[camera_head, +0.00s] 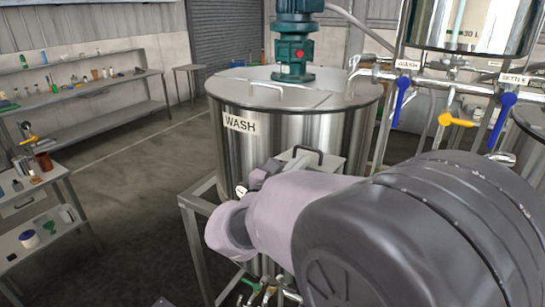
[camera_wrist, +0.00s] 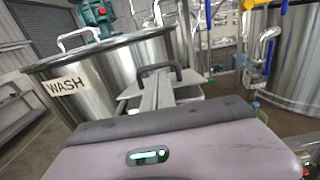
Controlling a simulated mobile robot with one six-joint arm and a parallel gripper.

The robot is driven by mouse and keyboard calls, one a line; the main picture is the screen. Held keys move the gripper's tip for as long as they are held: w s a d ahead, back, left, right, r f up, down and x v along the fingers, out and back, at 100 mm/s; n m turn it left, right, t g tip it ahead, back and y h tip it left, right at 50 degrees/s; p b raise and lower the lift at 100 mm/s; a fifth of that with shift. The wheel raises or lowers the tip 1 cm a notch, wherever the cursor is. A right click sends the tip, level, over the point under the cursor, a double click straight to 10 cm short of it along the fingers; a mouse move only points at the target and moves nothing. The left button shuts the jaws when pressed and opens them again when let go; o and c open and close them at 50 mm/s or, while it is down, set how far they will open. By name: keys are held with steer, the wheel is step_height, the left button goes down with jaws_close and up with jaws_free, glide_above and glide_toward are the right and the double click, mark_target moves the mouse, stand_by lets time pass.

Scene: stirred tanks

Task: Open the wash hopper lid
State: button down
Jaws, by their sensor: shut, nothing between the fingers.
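The wash hopper is a small pale grey box on the side of the steel WASH tank (camera_head: 290,135). Its lid (camera_head: 328,164) looks flat and closed, with a dark arched handle (camera_head: 309,150) on top. In the wrist view the handle (camera_wrist: 177,68) stands just beyond my fingers, over the lid (camera_wrist: 188,92). My gripper (camera_wrist: 156,80) is shut and empty, its fingertips close to the handle. I cannot tell whether they touch it. In the head view my wrist hides the hopper's lower part, and the fingers are hard to make out.
The tank's top has a metal handle (camera_head: 280,87) and a green motor (camera_head: 294,50). Blue-handled valves (camera_head: 402,95) and a yellow-handled valve (camera_head: 455,120) are on pipes at right. A steel frame (camera_head: 192,215) stands below the tank. Benches (camera_head: 90,88) line the left; floor between is clear.

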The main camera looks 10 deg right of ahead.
mark_target(306, 147)
steer(key=shift+x, duration=0.95)
steer(key=shift+r, duration=0.1)
steer(key=shift+w+r+p, duration=0.1)
steer(key=shift+r+p, duration=0.1)
steer(key=shift+p, duration=0.4)
steer(key=shift+w+r+p, duration=0.1)
steer(key=shift+r+p, duration=0.25)
steer(key=shift+p, duration=0.4)
steer(key=r+p, duration=0.1)
steer(key=p, duration=0.1)
steer(key=g+p, duration=0.1)
steer(key=p, duration=0.1)
steer(key=shift+w+d+r+y, duration=0.15)
steer(key=shift+d+r+y, duration=0.1)
steer(key=shift+r+y, duration=0.15)
steer(key=w+d+r+g+y+p, duration=0.2)
steer(key=w+d+r+p, duration=0.4)
steer(key=w+p, duration=0.5)
steer(key=shift+d+r+g+y+p, duration=0.25)
steer(key=shift+d+g+p, duration=0.7)
steer(key=shift+p, duration=2.1)
steer(key=shift+f, duration=0.15)
